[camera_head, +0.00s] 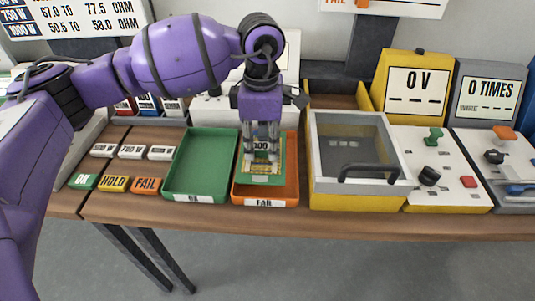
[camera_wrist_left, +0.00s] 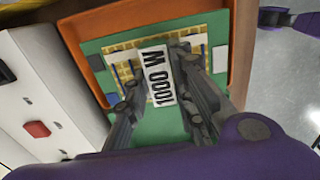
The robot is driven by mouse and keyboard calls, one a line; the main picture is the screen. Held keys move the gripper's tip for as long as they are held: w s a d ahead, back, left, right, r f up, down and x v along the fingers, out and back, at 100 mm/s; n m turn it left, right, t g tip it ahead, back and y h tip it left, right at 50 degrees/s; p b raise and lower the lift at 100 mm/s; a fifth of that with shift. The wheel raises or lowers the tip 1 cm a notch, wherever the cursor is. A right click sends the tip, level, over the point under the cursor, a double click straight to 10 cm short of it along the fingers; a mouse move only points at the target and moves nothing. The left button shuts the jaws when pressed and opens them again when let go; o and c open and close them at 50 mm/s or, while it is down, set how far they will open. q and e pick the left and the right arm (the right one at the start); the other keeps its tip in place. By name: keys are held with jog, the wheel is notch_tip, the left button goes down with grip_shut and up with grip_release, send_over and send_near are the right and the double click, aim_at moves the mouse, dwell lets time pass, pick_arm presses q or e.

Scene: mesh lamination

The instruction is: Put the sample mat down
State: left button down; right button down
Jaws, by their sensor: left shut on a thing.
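The sample mat (camera_head: 260,174) is a flat green sheet with a yellow grid and a white tag, which reads "1000 W" in the left wrist view (camera_wrist_left: 158,86). It lies within the walls of the orange tray (camera_head: 293,182) marked FAIL; whether it touches the floor all over cannot be told. My left gripper (camera_head: 262,153) points down over the tray, shut on the mat near its tag. Its fingers (camera_wrist_left: 160,92) stand either side of the tag in the left wrist view and hide part of the mat. My right gripper is not in view.
A green tray (camera_head: 202,165) stands empty left of the orange one. A yellow box (camera_head: 355,200) with a clear lid and dark handle stands close on the right. OK, HOLD and FAIL blocks (camera_head: 115,184) and several labelled tags lie at left. Test panels stand at far right.

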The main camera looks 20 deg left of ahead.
aim_at(268, 154)
pick_arm(q)
jog(key=shift+w+d+f, duration=0.25)
jog(key=shift+f, duration=0.2)
jog(key=f, duration=0.3)
jog(key=shift+w+d+f, duration=0.2)
jog(key=shift+w+f, duration=0.05)
jog(key=shift+f, duration=0.3)
jog(key=c, duration=1.5)
grip_release()
jog(key=shift+r, duration=0.45)
notch_tip(268, 154, up, 11)
jog(key=shift+f, duration=0.2)
jog(key=shift+r, duration=0.5)
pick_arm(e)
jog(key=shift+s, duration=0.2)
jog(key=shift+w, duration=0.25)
